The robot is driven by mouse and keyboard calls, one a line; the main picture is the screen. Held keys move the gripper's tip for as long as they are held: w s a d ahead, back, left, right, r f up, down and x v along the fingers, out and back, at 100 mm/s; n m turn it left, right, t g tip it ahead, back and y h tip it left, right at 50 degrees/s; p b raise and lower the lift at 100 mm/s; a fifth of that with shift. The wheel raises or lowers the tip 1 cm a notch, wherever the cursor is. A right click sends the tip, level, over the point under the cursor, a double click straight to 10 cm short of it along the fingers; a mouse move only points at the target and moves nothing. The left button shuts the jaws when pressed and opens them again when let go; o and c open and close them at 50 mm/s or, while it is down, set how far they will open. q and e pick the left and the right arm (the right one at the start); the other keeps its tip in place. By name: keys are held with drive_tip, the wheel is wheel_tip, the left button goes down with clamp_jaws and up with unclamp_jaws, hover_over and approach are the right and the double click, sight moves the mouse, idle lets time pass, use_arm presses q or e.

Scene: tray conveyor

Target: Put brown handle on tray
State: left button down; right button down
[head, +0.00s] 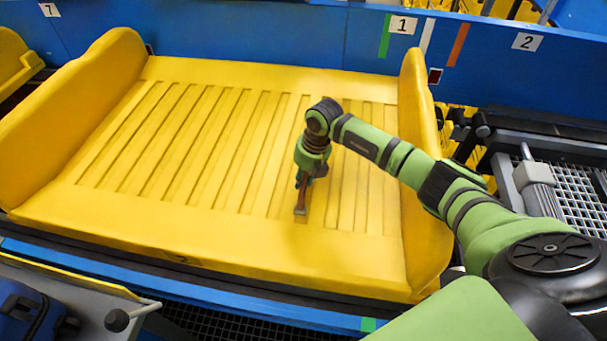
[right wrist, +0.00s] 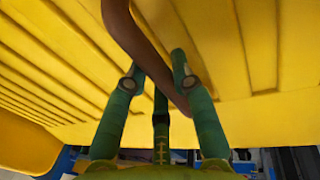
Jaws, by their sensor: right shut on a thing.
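The brown handle (head: 301,198) hangs from my right gripper (head: 304,181) in the head view, over the right half of the yellow tray (head: 230,230). In the right wrist view the handle (right wrist: 140,40) is a curved brown bar running between the two green fingers of my right gripper (right wrist: 158,70), which is shut on it. The handle's lower end is close to the ribbed tray floor; I cannot tell whether it touches. The fingers hide part of the handle. My left gripper is not in view.
The tray has raised yellow side walls at left (head: 85,95) and right (head: 424,190). A blue rail (head: 270,35) with number labels runs behind it. Metal machinery (head: 540,185) stands at the right. A dark knob (head: 117,320) is at the front left. The tray floor is otherwise clear.

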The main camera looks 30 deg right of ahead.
drive_tip(key=shift+f, duration=0.1)
drive_tip(key=c, duration=1)
unclamp_jaws()
drive_tip(key=shift+c, duration=0.2)
drive_tip(key=shift+r, duration=0.45)
drive_tip(key=b+v, duration=0.3)
drive_tip(key=v, duration=0.8)
drive_tip(key=shift+r, duration=0.2)
drive_tip(key=shift+s, duration=0.1)
